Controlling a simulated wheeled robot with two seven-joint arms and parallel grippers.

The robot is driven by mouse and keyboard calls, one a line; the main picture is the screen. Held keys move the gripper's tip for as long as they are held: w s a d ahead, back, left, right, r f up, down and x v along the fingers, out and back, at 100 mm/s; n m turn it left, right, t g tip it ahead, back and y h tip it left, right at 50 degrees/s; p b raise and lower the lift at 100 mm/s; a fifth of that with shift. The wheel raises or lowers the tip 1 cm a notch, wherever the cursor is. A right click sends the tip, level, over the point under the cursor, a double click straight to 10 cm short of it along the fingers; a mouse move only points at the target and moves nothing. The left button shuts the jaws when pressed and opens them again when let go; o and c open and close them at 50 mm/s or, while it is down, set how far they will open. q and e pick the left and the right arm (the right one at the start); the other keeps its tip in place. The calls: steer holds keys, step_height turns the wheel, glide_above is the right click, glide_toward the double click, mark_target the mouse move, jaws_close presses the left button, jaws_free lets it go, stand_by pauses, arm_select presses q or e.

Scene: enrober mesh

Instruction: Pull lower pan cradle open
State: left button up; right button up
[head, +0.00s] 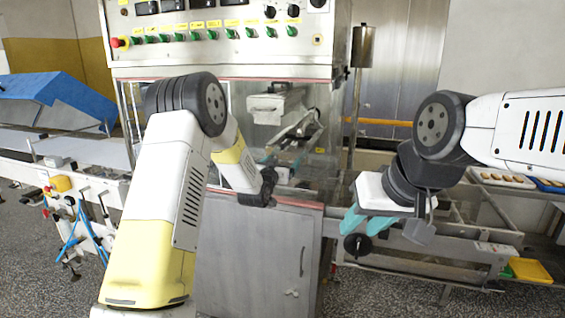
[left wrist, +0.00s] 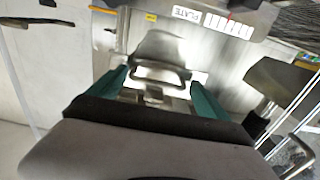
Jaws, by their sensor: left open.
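In the left wrist view, a metal bar handle (left wrist: 160,74) on a bright metal fitting lies between the two teal fingers of my left gripper (left wrist: 160,82). The fingers are apart, one on each side, and I cannot tell whether they touch it. I cannot tell for sure whether this handle belongs to the lower pan cradle. In the head view, my left gripper (head: 280,163) is at the machine's front opening, mostly hidden behind its own wrist. My right gripper (head: 355,222) points down and left beside the cabinet, with nothing seen in it; its finger gap is unclear.
The control panel (head: 222,36) overhangs the opening. A closed cabinet door (head: 255,262) is below it. A conveyor with a blue cover (head: 60,100) stands left. A metal frame (head: 450,250) runs right, near a yellow tray (head: 530,270). A label reading PLATE (left wrist: 187,15) shows above the handle.

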arm_select(q)
steer(key=shift+w+d, duration=0.15)
steer(key=shift+w, duration=0.35)
steer(key=shift+c, duration=0.4)
